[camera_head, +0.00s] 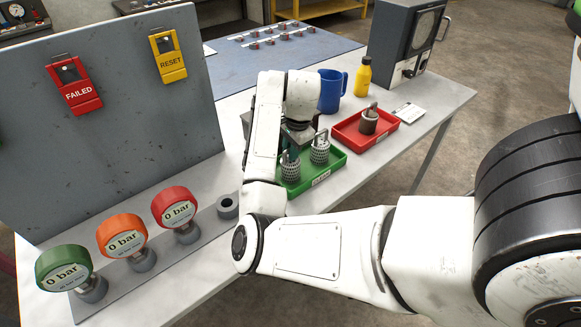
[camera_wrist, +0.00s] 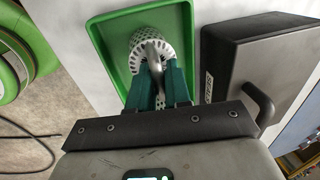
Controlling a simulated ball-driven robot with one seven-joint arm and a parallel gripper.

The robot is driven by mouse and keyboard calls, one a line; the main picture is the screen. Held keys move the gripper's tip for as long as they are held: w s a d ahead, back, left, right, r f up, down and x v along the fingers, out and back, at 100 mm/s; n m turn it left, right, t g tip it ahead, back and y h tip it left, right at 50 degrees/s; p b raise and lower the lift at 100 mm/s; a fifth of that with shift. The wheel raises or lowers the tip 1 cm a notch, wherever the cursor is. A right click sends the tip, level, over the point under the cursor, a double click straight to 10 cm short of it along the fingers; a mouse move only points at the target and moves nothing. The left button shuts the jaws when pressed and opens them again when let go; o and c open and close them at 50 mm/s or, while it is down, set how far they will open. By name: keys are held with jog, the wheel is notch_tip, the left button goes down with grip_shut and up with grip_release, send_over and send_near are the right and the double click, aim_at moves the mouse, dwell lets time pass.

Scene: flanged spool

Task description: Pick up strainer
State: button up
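Two grey perforated strainers with loop handles, one at the left (camera_head: 291,168) and one at the right (camera_head: 320,148), stand upright in a green tray (camera_head: 333,172) on the bench. My gripper (camera_head: 295,147) is low over the back of this tray, largely hidden behind my arm in the head view. In the wrist view, the teal fingers of my gripper (camera_wrist: 160,75) lie on either side of a strainer's (camera_wrist: 151,46) loop handle. The strainer's body is inside the tray (camera_wrist: 190,12). Whether the fingers press on the handle is not clear.
A red tray (camera_head: 384,138) with a darker strainer (camera_head: 369,119) stands behind and right, near a blue mug (camera_head: 331,90) and yellow bottle (camera_head: 363,77). A grey panel (camera_head: 110,110) and several pressure gauges are at left. A dark box (camera_wrist: 255,55) stands close beside the green tray.

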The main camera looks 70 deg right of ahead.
grip_shut()
jog(key=shift+r, duration=0.1)
dwell(0.3)
